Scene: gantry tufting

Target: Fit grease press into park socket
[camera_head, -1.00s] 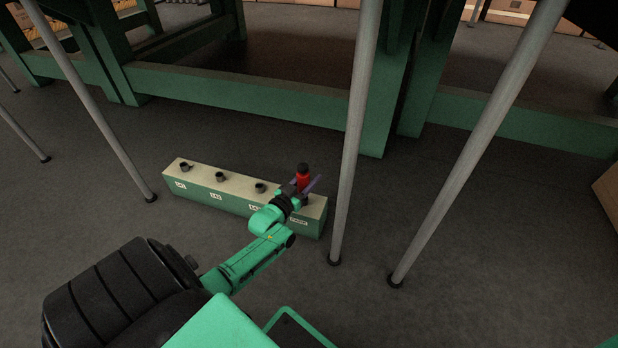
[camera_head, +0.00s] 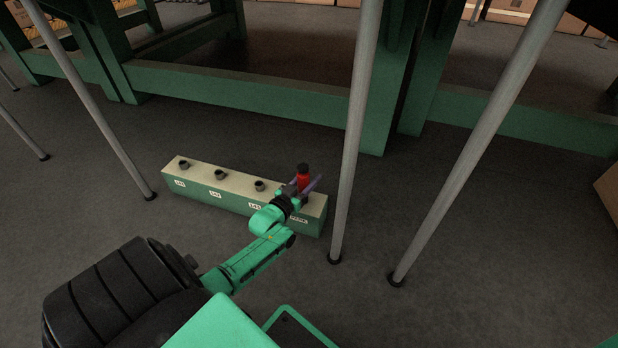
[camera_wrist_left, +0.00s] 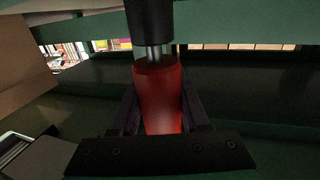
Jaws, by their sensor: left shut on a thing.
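The grease press (camera_head: 303,179) is a red cylinder with a black top. It stands upright over the right end of the green bench block (camera_head: 265,216) with a pale top. My left gripper (camera_head: 305,187) is shut on it from the front. In the left wrist view the red body of the grease press (camera_wrist_left: 159,95) is between the two dark fingers, with a metal neck and black cap above. The park socket is hidden behind the gripper and press, above a small label on the front face. I cannot tell whether the press is seated. My right gripper is out of view.
Three dark open sockets (camera_head: 220,175) line the block's top to the left. A thin grey pole (camera_head: 352,140) stands just right of the block, another (camera_head: 470,150) farther right. A green frame beam (camera_head: 240,93) runs behind. Grey floor is clear in front.

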